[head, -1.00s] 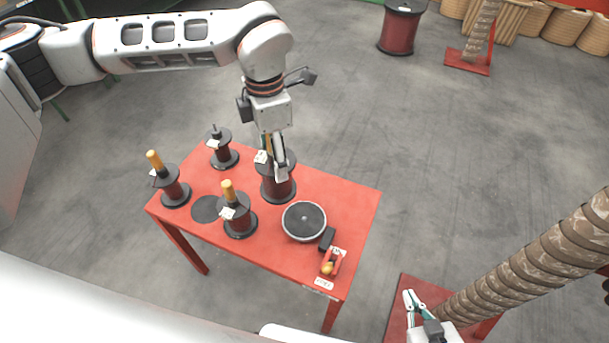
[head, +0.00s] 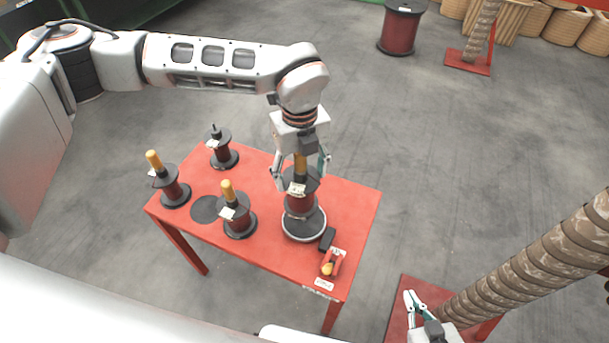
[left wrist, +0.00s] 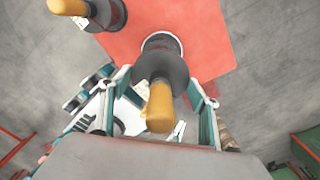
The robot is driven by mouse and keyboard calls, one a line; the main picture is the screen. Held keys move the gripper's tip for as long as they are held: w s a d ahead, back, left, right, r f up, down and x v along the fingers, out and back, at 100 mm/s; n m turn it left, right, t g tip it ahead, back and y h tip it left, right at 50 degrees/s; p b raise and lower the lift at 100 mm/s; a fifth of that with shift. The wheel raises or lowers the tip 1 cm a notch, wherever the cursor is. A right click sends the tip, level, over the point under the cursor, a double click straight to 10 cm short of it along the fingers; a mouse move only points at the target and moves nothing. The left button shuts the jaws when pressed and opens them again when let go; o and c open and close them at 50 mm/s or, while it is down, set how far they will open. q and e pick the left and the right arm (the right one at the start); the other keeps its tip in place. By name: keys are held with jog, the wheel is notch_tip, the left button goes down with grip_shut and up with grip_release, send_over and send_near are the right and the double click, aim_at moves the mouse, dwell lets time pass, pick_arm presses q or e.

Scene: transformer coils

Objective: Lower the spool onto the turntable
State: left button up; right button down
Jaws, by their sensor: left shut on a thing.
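The held spool (head: 299,205), dark red with dark flanges, a yellow-topped post and a white tag, stands upright over the turntable. My left gripper (head: 301,172) points down with its fingers on either side of the spool's upper part, shut on it. The round turntable (head: 303,236) has a light rim and is mostly covered by the spool; I cannot tell whether they touch. In the left wrist view the spool's yellow post (left wrist: 160,108) is between the fingers, and the turntable's rim (left wrist: 163,36) shows beyond. My right gripper (head: 415,300) is at the lower right, away from the table.
On the red table (head: 345,210) stand a left spool (head: 172,186), a front spool (head: 238,216) and a back spool (head: 222,151). A dark disc (head: 206,209) lies between the left and front ones. A black box (head: 327,239) and small red device (head: 334,262) are close to the turntable.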

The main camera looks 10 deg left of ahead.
aim_at(304, 186)
pick_arm(q)
jog(key=n, duration=0.2)
jog(key=shift+d+f+n, duration=0.3)
jog(key=shift+d+f, duration=0.05)
jog(key=shift+f, duration=0.2)
jog(key=shift+f+b, duration=0.6)
jog(key=shift+f, duration=0.2)
jog(key=shift+f+b, duration=0.55)
jog(key=shift+f, duration=0.3)
jog(key=shift+f+b, duration=0.45)
jog(key=shift+f, duration=0.45)
pick_arm(e)
jog(key=shift+w+d+f, duration=0.2)
jog(key=shift+w+f, duration=0.05)
jog(key=shift+f, duration=0.2)
jog(key=shift+w+d+f, duration=0.2)
jog(key=shift+w+f, duration=0.05)
jog(key=shift+f, duration=0.15)
jog(key=shift+s+f, duration=0.1)
jog(key=shift+s, duration=0.1)
